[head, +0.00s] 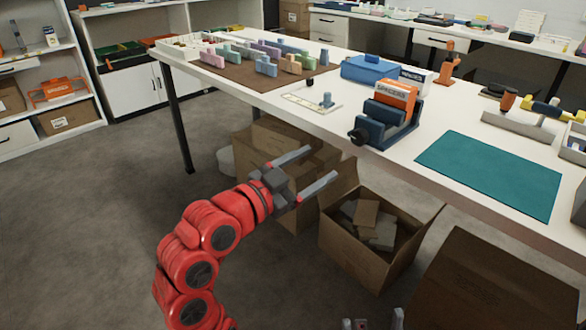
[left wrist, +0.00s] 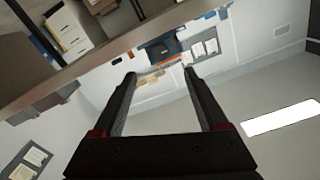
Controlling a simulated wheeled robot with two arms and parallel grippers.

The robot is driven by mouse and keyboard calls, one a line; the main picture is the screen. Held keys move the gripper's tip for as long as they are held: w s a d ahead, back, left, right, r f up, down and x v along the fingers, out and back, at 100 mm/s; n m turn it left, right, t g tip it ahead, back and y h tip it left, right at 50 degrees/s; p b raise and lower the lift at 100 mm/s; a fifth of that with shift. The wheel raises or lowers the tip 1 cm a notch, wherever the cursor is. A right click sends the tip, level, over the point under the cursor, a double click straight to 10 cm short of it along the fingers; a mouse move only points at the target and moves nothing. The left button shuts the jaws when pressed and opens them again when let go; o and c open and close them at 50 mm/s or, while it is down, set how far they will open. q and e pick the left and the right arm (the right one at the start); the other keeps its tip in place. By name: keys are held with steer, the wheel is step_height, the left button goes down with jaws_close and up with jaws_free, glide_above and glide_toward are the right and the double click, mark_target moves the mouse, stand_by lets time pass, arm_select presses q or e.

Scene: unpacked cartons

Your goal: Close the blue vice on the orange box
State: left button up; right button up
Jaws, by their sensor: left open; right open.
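The blue vice (head: 377,133) stands near the front edge of the white table in the head view, with a dark round knob at its front left. The orange box (head: 396,92), with a white label, sits upright between the vice jaws; I cannot tell whether both jaws touch it. My left gripper (head: 318,167) is open and empty, in front of and below the table edge, left of the vice and apart from it. Its open fingers also show in the left wrist view (left wrist: 160,85). My right gripper (head: 372,322) shows only its fingertips at the bottom edge, open.
A teal mat (head: 490,175) lies on the table right of the vice. A small white plate with a grey-blue peg (head: 327,100) lies left of it, and a blue case (head: 369,68) behind. Open cartons (head: 365,248) stand on the floor below the table's front edge.

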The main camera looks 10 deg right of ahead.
arm_select(q)
steer(key=shift+p+v, duration=0.65)
steer(key=shift+v, duration=1.9)
